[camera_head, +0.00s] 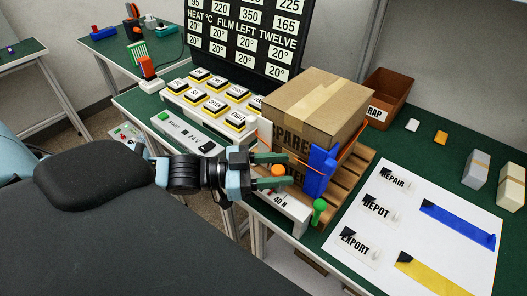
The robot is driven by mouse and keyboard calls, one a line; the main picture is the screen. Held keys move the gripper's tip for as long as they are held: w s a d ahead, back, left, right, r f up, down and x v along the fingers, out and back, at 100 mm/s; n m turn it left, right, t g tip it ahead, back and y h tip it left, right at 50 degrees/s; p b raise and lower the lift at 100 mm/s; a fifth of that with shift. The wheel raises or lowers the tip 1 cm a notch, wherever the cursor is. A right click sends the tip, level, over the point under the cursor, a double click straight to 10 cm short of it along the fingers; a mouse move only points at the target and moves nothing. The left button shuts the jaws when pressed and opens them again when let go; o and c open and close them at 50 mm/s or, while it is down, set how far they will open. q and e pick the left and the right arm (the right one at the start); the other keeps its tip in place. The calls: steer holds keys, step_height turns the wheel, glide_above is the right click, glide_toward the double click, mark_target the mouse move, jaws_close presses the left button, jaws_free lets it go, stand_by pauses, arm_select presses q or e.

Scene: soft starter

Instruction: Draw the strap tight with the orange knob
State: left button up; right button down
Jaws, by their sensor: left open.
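The orange knob (278,170) shows between the fingers of my left gripper (274,171), near the front left of the cardboard box. The gripper is open, one finger above the knob and one below it; I cannot tell whether they touch it. An orange strap (346,148) runs around the cardboard box (318,100), which sits on a wooden pallet (350,181). A blue bracket (318,172) stands at the box's front corner. A white unit marked "40 N" (291,212) lies below the gripper. My right gripper is out of view.
A green knob (319,206) stands right of the white unit. A button panel (209,97) and a start box (184,131) lie to the left. A brown bin (388,97) stands behind. A white sheet (403,222) with labels covers the right bench.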

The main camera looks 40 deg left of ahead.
arm_select(q)
steer(key=shift+s+a, duration=0.5)
steer(key=shift+a, duration=0.05)
steer(key=p+v, duration=0.2)
steer(key=v, duration=0.4)
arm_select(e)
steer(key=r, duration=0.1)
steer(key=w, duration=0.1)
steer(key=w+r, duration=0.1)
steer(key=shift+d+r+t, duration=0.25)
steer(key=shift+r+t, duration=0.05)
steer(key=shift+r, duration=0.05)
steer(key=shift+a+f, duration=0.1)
